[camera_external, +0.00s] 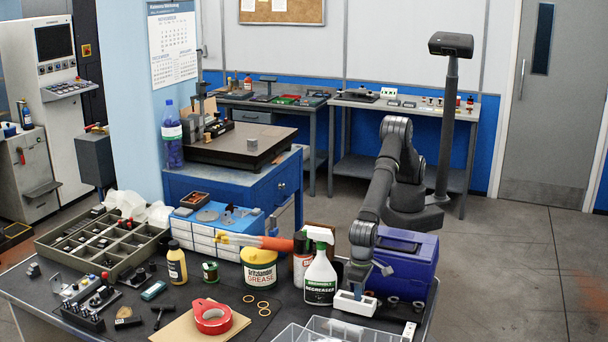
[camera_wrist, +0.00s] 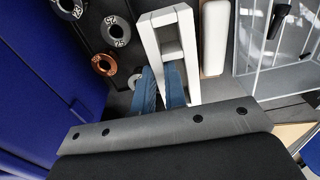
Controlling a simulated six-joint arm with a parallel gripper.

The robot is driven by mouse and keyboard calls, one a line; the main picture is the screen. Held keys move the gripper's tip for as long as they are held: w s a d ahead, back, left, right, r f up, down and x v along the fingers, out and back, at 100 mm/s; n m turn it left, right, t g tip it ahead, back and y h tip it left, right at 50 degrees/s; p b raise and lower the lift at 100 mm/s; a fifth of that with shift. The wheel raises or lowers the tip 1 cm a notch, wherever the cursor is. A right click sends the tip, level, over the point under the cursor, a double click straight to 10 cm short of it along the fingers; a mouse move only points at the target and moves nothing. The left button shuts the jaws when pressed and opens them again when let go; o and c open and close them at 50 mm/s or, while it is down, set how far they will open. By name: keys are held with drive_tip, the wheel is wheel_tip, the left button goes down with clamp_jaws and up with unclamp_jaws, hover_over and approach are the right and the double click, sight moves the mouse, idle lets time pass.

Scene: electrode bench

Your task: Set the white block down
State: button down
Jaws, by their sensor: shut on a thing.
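The white block (camera_external: 352,306) is long, with open recesses in its upper side. In the external view it is low over the right part of the bench, right of the spray bottle. My gripper (camera_external: 362,287) points down and is shut on it. In the wrist view the white block (camera_wrist: 187,84) stretches away from my blue-grey fingers (camera_wrist: 161,86), which meet it at its near left part. One finger is outside its left side and the other inside the frame. I cannot tell whether its underside touches the bench.
In the wrist view, several ring-shaped parts (camera_wrist: 117,32) lie left of the block. A white bar (camera_wrist: 214,38) and a clear divided tray (camera_wrist: 270,45) are close on its right. A blue case (camera_external: 405,262) stands behind; the spray bottle (camera_external: 320,280) is left.

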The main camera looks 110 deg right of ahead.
sight(358, 304)
drive_tip(key=shift+f, duration=2.3)
drive_tip(key=c, duration=1.9)
unclamp_jaws()
drive_tip(key=shift+f, duration=0.2)
drive_tip(key=o, duration=0.4)
drive_tip(key=r, duration=1.6)
drive_tip(key=shift+a+r, duration=0.1)
drive_tip(key=shift+a, duration=0.2)
drive_tip(key=shift+r, duration=0.6)
drive_tip(key=shift+c, duration=1)
